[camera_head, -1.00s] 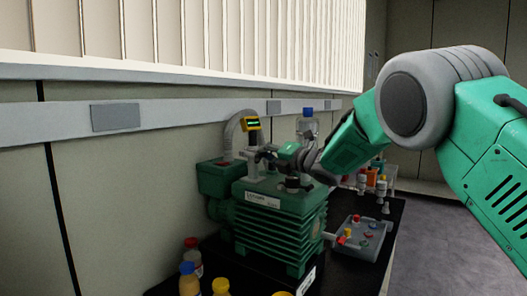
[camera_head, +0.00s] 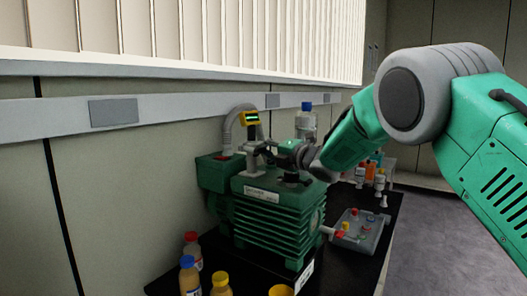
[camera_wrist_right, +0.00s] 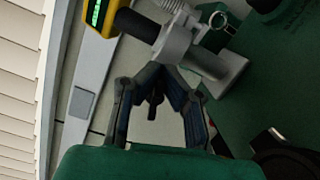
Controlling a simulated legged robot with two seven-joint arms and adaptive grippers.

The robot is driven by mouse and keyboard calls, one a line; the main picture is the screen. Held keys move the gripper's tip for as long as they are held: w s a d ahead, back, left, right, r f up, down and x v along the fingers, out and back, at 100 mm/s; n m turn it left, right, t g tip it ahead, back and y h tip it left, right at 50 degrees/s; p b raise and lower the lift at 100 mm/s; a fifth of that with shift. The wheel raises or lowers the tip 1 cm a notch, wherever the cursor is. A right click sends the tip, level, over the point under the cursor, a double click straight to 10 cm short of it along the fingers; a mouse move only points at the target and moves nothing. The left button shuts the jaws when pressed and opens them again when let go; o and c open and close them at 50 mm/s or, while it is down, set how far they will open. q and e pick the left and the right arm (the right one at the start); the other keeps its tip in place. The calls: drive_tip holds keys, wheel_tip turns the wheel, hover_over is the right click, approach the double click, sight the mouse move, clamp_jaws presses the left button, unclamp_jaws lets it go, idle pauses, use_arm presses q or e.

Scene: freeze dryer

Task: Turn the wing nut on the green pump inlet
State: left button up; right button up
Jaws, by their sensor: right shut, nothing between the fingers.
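The green pump (camera_head: 275,205) stands on a black bench top. Its grey inlet fitting (camera_head: 253,160) rises at the back left, and also shows in the right wrist view (camera_wrist_right: 200,62). My right gripper (camera_head: 262,152) reaches in from the right above the pump, close beside the inlet. In the wrist view its dark fingers (camera_wrist_right: 162,72) are drawn together, with their tips at the grey fitting; I cannot tell whether they touch. A small dark part (camera_wrist_right: 153,105) shows between the finger links; I cannot make out the wing nut clearly. My left gripper is out of view.
A yellow gauge with a green display (camera_head: 250,118) and a pale hose (camera_head: 230,127) are by the inlet. A blue-capped bottle (camera_head: 306,122) stands behind. A grey tray (camera_head: 372,240) lies right of the pump; several capped bottles (camera_head: 189,275) stand in front. The wall is close on the left.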

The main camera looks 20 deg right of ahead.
drive_tip(key=o, duration=0.5)
drive_tip(key=shift+s+f, duration=0.1)
drive_tip(key=shift+f, duration=0.4)
drive_tip(key=shift+r, duration=0.2)
drive_tip(key=shift+s+d+r, duration=0.1)
drive_tip(key=v, duration=1)
drive_tip(key=shift+s+d, duration=0.5)
drive_tip(key=shift+s, duration=0.25)
drive_tip(key=shift+f, duration=0.25)
